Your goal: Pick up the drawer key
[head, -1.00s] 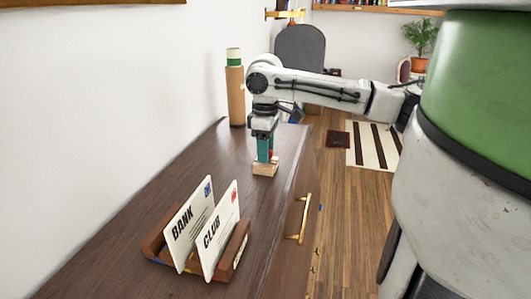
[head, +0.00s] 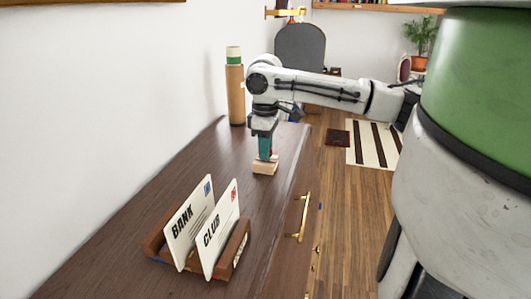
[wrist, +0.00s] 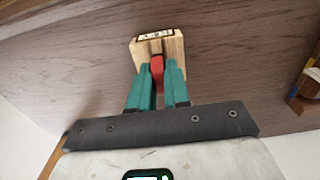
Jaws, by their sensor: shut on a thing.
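The drawer key appears as a small red piece (wrist: 157,70) at a light wooden block (wrist: 175,50). Its lower part is hidden, and I cannot tell how deep it sits in the block. My gripper (wrist: 157,78) has teal fingers shut on the red piece from both sides. In the head view my gripper (head: 264,152) points straight down at the block (head: 265,168), which stands on the dark wooden cabinet top (head: 220,155). A bit of red shows beside the fingers there.
A wooden letter rack (head: 235,250) with BANK (head: 185,225) and CLUB (head: 219,230) envelopes stands on the near cabinet top. A cardboard tube (head: 236,95) stands at the back by the white wall. A brass handle (head: 303,218) is on the cabinet front.

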